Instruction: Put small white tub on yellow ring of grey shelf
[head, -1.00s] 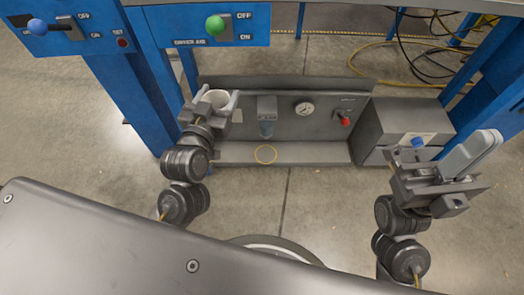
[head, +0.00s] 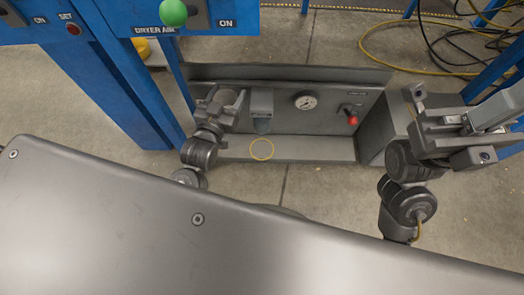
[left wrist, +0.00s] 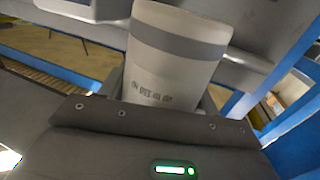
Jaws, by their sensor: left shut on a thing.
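The small white tub (head: 231,97) is held in my left gripper (head: 222,104), up and to the left of the yellow ring in the head view. In the left wrist view the tub (left wrist: 172,62) is pale with a grey band and dark print, its lower part hidden by the gripper. The yellow ring (head: 262,149) lies empty on the flat ledge of the grey shelf (head: 315,149). My left gripper is shut on the tub. My right gripper (head: 468,122) is at the right, far from the ring; its fingers are unclear.
Behind the ledge is a grey panel with a small grey unit (head: 262,107), a round gauge (head: 306,102) and a red knob (head: 352,120). A grey box (head: 385,125) stands at the ledge's right end. Blue posts (head: 128,85) flank the shelf. The ledge right of the ring is clear.

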